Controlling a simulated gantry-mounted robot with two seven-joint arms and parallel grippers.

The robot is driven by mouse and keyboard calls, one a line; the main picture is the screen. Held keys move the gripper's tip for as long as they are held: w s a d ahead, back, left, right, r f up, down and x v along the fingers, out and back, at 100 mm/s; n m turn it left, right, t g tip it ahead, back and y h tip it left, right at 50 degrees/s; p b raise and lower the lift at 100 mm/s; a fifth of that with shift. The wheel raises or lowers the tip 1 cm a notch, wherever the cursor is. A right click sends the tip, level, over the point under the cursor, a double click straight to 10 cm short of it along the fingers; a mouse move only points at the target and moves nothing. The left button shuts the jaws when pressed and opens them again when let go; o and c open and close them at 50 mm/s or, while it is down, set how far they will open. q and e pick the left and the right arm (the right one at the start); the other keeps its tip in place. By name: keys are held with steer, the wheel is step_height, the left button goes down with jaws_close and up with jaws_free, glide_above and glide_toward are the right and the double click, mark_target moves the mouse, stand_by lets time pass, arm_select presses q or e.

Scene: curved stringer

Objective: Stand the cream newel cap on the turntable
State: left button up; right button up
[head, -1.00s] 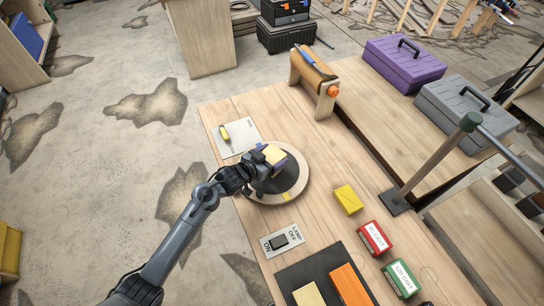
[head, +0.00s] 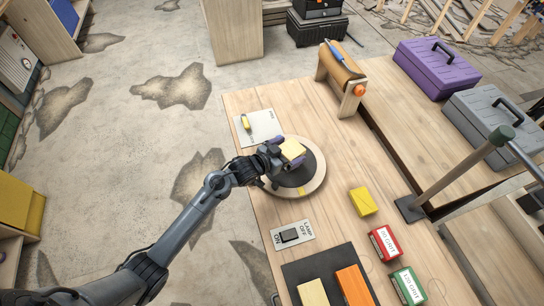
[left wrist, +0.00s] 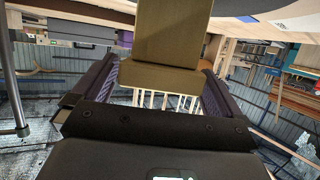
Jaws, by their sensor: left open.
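The cream newel cap (head: 292,150) is over the dark middle of the round turntable (head: 313,186), towards its far side. In the left wrist view the cap (left wrist: 168,45) is a wide block with a stepped end near the palm. My left gripper (head: 286,153) is open, with its purple-lined fingers on either side of the cap. A narrow gap shows beside the left finger in the wrist view; contact on the other side is unclear. The cap's contact with the turntable is hidden in both views. My right gripper is not in view.
On the bench (head: 335,215) are a yellow block (head: 363,201), red and green grit boxes (head: 384,243), a lamp switch (head: 291,236) and a dark mat (head: 320,268) with two blocks. A white card (head: 265,126) and a wooden stand (head: 342,80) are beyond the turntable.

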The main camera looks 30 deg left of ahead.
arm_select(q)
steer(key=p+v, duration=0.1)
steer(key=v, duration=0.9)
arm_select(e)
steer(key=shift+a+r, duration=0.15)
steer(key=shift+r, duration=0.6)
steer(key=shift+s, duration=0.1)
arm_select(q)
steer(key=s+d+f+n+g+y, duration=0.1)
steer(key=s+g+y, duration=0.4)
steer(key=s, duration=2.2)
steer(key=f+n+g, duration=0.1)
steer(key=f+g, duration=0.1)
steer(key=g, duration=0.2)
steer(key=shift+w+d, duration=0.1)
step_height(320, 180, up, 27)
steer(key=p, duration=2.7)
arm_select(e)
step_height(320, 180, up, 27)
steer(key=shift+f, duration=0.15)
arm_select(q)
steer(key=shift+f, duration=0.1)
